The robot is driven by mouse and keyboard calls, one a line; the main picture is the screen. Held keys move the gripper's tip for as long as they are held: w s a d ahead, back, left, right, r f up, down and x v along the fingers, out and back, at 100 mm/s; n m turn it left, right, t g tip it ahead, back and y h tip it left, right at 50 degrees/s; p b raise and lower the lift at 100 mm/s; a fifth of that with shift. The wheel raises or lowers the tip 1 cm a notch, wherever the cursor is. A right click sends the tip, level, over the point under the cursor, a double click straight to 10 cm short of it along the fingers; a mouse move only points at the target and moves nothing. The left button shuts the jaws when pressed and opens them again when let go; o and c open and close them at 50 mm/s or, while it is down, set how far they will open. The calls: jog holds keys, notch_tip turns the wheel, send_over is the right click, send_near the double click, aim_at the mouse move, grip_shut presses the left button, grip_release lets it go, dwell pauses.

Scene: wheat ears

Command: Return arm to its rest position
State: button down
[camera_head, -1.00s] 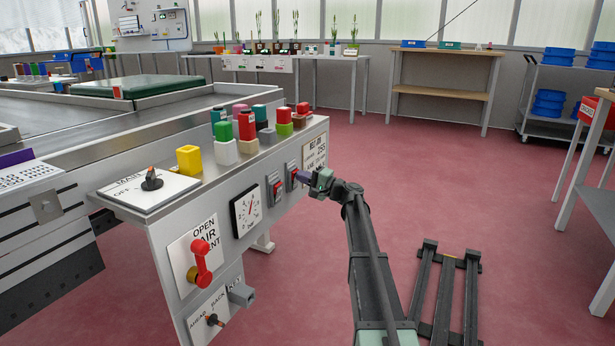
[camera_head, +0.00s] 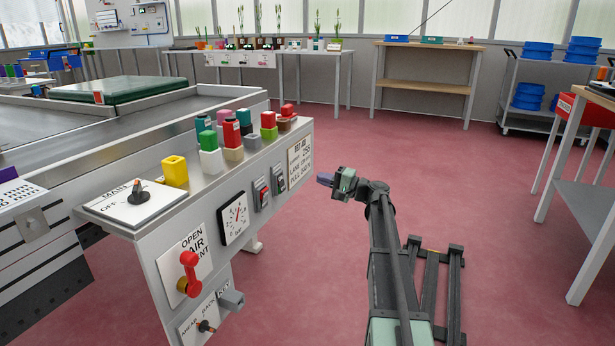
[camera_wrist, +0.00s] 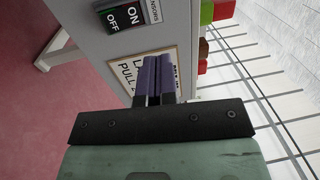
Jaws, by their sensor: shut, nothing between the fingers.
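My gripper (camera_head: 325,179) is at the end of my arm, in open air to the right of the grey control panel (camera_head: 150,247). Its purple fingers point left toward the panel and are apart from it. In the wrist view my gripper (camera_wrist: 153,65) has its two fingers side by side, shut with nothing between them. Beyond them, the wrist view shows a rocker switch marked ON and OFF (camera_wrist: 120,18) and a framed label (camera_wrist: 122,80), partly hidden by the fingers.
A table (camera_head: 575,195) stands at the right. Red floor (camera_head: 500,250) is clear between.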

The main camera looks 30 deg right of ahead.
jog(key=shift+s+d+r, duration=0.1)
jog(key=shift+s+d, duration=0.35)
jog(key=shift+s, duration=0.1)
